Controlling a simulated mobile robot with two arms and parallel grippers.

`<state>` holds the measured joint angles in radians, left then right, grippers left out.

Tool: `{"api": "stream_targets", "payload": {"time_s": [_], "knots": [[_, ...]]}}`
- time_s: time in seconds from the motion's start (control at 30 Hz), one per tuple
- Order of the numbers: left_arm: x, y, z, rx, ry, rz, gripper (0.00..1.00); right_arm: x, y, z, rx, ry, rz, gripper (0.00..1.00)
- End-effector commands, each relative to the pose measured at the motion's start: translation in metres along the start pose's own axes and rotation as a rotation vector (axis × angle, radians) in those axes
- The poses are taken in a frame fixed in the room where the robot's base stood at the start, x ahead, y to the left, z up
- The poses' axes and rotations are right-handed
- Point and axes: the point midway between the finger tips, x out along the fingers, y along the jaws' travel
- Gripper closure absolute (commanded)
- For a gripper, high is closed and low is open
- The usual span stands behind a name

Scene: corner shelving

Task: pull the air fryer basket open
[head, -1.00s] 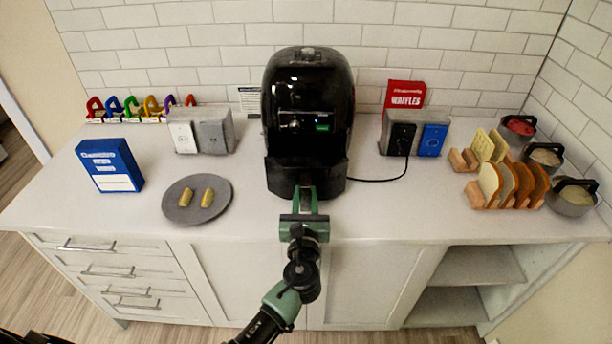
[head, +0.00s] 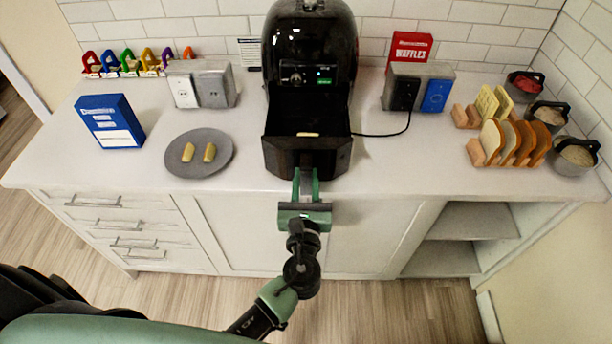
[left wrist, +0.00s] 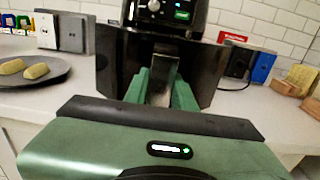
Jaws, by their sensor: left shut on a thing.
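The black air fryer (head: 309,42) stands on the counter against the tiled wall. Its basket (head: 278,155) is drawn out toward me, and a small yellow piece of food (head: 308,134) shows inside it. My left gripper (head: 306,181) is shut on the basket handle (left wrist: 161,88) at the front of the basket. In the left wrist view, the green fingers stand on both sides of the handle, and the basket front (left wrist: 205,70) fills the space behind. My right gripper is not in view.
A grey plate (head: 200,167) with two yellow pieces lies left of the basket, near a blue box (head: 110,121). Bread racks (head: 508,140) and bowls (head: 575,153) stand at the right. The counter's front edge runs beneath my gripper.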

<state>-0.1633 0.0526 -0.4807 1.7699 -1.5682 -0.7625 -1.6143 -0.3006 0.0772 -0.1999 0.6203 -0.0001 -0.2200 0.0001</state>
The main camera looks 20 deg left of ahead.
Motion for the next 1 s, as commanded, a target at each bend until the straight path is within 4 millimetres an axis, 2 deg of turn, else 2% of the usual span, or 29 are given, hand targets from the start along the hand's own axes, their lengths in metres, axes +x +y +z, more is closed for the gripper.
{"api": "stream_targets", "payload": {"time_s": [0.03,0.07,0.1,0.13,0.47,0.57,0.8,1.0], "knots": [[0.0,0.0,-0.001,0.001,0.0,-0.001,1.0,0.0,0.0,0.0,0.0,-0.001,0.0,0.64],[0.0,0.0,-0.001,0.001,0.0,-0.001,0.66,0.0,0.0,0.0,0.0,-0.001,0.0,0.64],[0.0,0.0,-0.001,0.001,0.0,-0.001,0.55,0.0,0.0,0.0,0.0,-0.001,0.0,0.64],[0.0,0.0,-0.001,0.001,0.0,-0.001,0.53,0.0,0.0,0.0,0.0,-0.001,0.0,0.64],[-0.002,0.0,-0.001,0.0,0.0,-0.001,0.53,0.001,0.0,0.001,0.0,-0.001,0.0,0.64],[-0.012,-0.001,-0.003,-0.001,0.001,-0.002,0.53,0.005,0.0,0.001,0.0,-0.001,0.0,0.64],[-0.053,0.0,-0.004,0.0,0.003,-0.001,0.53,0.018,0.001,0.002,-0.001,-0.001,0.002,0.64],[-0.074,0.0,-0.002,0.001,0.001,-0.001,0.53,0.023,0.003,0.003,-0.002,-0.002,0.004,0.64]]}}
